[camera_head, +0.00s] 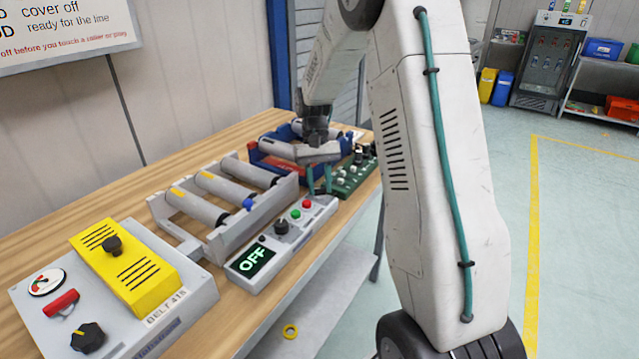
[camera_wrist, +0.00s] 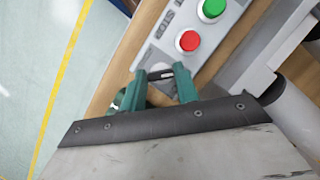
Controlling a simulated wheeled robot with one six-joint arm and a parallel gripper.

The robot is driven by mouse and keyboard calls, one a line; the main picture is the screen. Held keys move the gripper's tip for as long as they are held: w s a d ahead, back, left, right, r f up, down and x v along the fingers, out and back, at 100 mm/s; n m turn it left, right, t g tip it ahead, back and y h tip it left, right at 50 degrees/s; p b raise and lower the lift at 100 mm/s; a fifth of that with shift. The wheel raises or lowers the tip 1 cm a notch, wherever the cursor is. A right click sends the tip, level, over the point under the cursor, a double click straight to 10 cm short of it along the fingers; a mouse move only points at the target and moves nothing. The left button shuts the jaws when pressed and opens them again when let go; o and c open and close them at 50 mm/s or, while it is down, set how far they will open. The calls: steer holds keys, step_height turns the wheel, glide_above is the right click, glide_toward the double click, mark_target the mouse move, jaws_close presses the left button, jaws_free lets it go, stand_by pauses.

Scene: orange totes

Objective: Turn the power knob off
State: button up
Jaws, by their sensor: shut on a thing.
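A grey control box (camera_head: 312,214) lies along the bench edge, its display (camera_head: 250,261) reading OFF. On it are a black knob (camera_head: 281,228), a green button (camera_head: 295,215) and a red button (camera_head: 307,204). The red button (camera_wrist: 188,41) and green button (camera_wrist: 211,9) also show in the wrist view. My gripper (camera_head: 320,190) has its teal fingers at the box's far end, beyond the red button. In the wrist view, my gripper (camera_wrist: 167,76) is shut on a small dark part over a pale round patch. The fingers hide most of it; I cannot read its label.
A grey panel (camera_head: 190,291) with a yellow cover (camera_head: 125,262), red handle (camera_head: 62,303) and black knob (camera_head: 88,337) stands at the near left. A roller conveyor (camera_head: 225,235) lies beside the control box. A green circuit board (camera_head: 350,176) is beyond my gripper. Floor at right is clear.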

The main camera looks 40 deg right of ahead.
steer(key=o, duration=1)
steer(key=v, duration=0.8)
